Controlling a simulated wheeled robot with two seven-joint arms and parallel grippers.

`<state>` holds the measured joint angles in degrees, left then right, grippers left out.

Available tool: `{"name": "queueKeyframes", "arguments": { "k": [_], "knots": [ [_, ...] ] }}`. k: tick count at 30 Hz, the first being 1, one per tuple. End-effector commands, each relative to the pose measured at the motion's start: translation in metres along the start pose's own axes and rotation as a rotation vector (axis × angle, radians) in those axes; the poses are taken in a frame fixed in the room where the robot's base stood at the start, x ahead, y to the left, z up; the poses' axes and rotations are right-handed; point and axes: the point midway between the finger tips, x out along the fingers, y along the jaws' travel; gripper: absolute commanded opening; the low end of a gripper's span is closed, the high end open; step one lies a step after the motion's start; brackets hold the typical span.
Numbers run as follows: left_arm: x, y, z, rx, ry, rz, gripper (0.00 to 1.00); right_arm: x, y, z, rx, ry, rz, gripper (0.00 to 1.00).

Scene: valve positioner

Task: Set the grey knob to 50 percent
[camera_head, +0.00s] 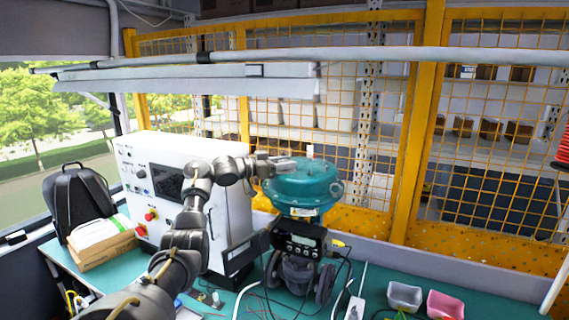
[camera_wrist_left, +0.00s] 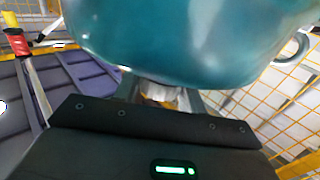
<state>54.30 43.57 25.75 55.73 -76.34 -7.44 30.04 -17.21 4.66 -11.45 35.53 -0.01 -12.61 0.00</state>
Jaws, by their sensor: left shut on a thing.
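The valve positioner stands on the green table, with a teal round housing (camera_head: 302,187) on top and a black unit with a small display (camera_head: 299,243) below it. My left gripper (camera_head: 283,165) reaches in from the left at the upper left of the teal housing. The teal housing fills the top of the left wrist view (camera_wrist_left: 190,45) and hides the fingertips. Between the fingers a small pale part (camera_wrist_left: 160,93) shows, and the gripper is shut on it. I cannot tell whether it is the grey knob, nor read any setting. My right gripper is not in view.
A white control box (camera_head: 190,165) with a screen, red button and knobs stands left of the positioner. A black backpack (camera_head: 80,200) and cardboard box (camera_head: 105,250) are farther left. Grey (camera_head: 404,296) and pink (camera_head: 445,305) bins stand right. Cables cross the front; yellow mesh stands behind.

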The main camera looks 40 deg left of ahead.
Motion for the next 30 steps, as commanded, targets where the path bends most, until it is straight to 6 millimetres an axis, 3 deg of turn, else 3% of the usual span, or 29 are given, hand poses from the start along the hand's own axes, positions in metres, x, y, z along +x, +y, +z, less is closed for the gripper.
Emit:
{"name": "queueKeyframes", "arguments": {
  "k": [26,27,30],
  "knots": [
    [0.0011,-0.0002,-0.0022,0.004,0.004,0.106,0.18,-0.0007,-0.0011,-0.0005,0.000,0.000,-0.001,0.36],
    [0.0011,-0.0002,-0.0023,0.004,0.004,0.106,0.43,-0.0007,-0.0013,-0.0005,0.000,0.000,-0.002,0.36],
    [0.0010,-0.0002,-0.0021,0.004,0.004,0.106,0.56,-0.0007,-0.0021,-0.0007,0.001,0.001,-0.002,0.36]
  ]
}}
